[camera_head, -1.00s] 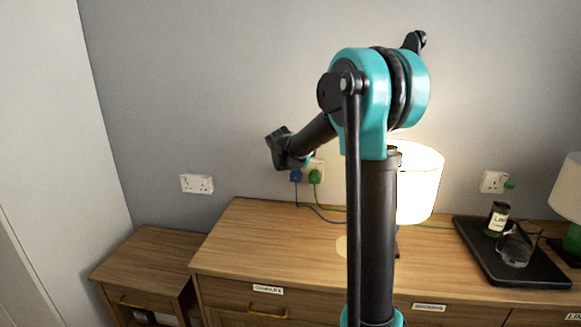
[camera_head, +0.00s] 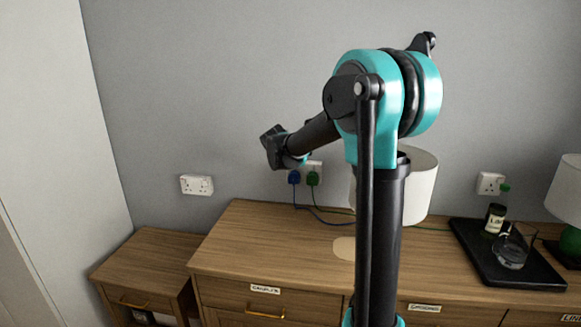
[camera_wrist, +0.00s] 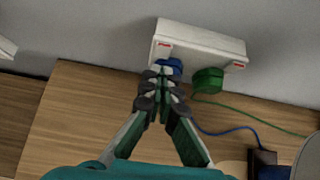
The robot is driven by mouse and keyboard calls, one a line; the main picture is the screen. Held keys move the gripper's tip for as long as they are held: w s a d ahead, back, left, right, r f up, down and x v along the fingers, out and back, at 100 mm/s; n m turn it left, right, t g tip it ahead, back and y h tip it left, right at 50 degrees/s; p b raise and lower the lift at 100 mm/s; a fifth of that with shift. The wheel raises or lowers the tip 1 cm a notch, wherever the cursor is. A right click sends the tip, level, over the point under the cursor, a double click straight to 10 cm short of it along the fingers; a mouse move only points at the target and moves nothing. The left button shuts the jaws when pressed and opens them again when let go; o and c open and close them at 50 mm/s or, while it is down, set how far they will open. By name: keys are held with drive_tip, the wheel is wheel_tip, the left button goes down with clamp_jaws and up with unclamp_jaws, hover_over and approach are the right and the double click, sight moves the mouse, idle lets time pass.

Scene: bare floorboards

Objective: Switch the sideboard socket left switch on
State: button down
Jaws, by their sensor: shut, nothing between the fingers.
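The sideboard socket (camera_wrist: 203,43) is a white double wall socket just above the sideboard's back edge. A blue plug (camera_wrist: 170,66) sits in its left half and a green plug (camera_wrist: 208,80) in its right half. The left switch (camera_wrist: 165,46) and right switch (camera_wrist: 238,65) each show a red mark; I cannot tell the rocker positions. My gripper (camera_wrist: 162,76) is shut and empty, its tips in front of the blue plug, just below the left switch; I cannot tell whether they touch. In the head view the socket (camera_head: 316,167) is partly hidden by my wrist.
The lamp (camera_head: 421,190) on the sideboard (camera_head: 260,238) is dark. A black tray (camera_head: 545,277) with a bottle (camera_head: 495,217) and glass (camera_head: 511,250) stands right. Other wall sockets are at left (camera_head: 197,185) and right (camera_head: 490,183). A low cabinet (camera_head: 150,262) stands left.

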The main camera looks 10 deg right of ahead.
drive_tip(key=v, duration=1)
drive_tip(key=shift+w+r, duration=0.15)
drive_tip(key=shift+r, duration=0.3)
drive_tip(key=shift+s+f+g, duration=0.4)
drive_tip(key=shift+f+g, duration=0.2)
drive_tip(key=shift+w, duration=0.1)
